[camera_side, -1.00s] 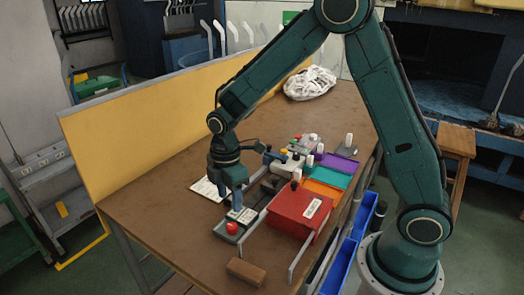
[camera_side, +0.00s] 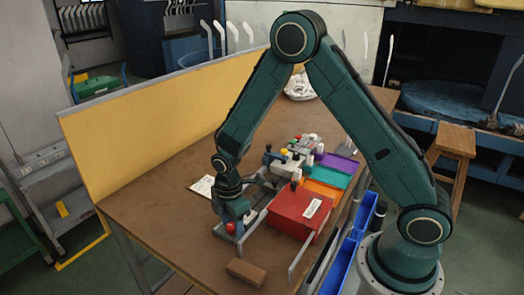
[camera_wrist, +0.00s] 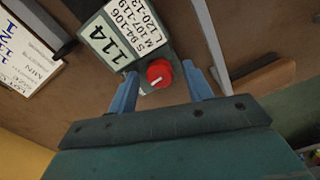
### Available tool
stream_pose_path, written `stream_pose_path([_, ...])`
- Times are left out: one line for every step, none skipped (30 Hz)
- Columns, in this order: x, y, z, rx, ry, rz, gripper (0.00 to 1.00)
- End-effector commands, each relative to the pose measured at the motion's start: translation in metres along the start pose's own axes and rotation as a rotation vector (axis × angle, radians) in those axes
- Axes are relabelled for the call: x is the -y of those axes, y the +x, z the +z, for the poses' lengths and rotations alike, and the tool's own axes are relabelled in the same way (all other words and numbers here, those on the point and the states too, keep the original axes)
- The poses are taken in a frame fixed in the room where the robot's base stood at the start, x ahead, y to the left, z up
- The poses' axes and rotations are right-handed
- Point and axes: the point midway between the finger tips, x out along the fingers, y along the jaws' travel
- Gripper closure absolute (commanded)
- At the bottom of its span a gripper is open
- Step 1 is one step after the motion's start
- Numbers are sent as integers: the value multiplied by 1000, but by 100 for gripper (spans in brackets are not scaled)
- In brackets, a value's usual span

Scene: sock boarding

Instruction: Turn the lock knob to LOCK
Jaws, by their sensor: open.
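The red lock knob (camera_wrist: 159,73) has a white pointer mark and sits on a small grey-green panel beside a label plate (camera_wrist: 112,36) reading 114. In the wrist view it lies between and just beyond the two blue fingers of my gripper (camera_wrist: 163,92), which are open and empty. In the side view the knob (camera_side: 231,227) is partly hidden by my gripper (camera_side: 237,228), which is low over the panel. I cannot tell whether the fingers touch the knob. No LOCK marking is readable.
A red box (camera_side: 296,211) stands to the right, with grey rails (camera_side: 301,254) beside it. A brown block (camera_side: 246,272) lies at the front of the table. A white printed card (camera_side: 203,187) lies behind my gripper. The table's left front is clear.

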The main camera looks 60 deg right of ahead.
Motion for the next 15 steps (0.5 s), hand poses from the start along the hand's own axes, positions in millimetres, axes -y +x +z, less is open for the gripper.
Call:
stream_pose_path([0,0,0,0,0,0,50])
stream_pose_path([0,0,0,0,0,0,50])
stream_pose_path([0,0,0,0,0,0,50])
stream_pose_path([0,0,0,0,0,0,50])
stream_pose_path([0,0,0,0,0,0,54])
stream_pose_path([0,0,0,0,0,0,62])
stream_pose_path([0,0,0,0,0,0,68])
stream_pose_path([0,0,0,0,0,0,73])
stream_pose_path([0,0,0,0,0,0,81])
stream_pose_path([0,0,0,0,0,0,87])
stream_pose_path([0,0,0,0,0,0,93])
stream_pose_path([0,0,0,0,0,0,95])
stream_pose_path([0,0,0,0,0,0,95])
stream_pose_path([0,0,0,0,1,0,95])
stream_pose_path([0,0,0,0,3,0,94])
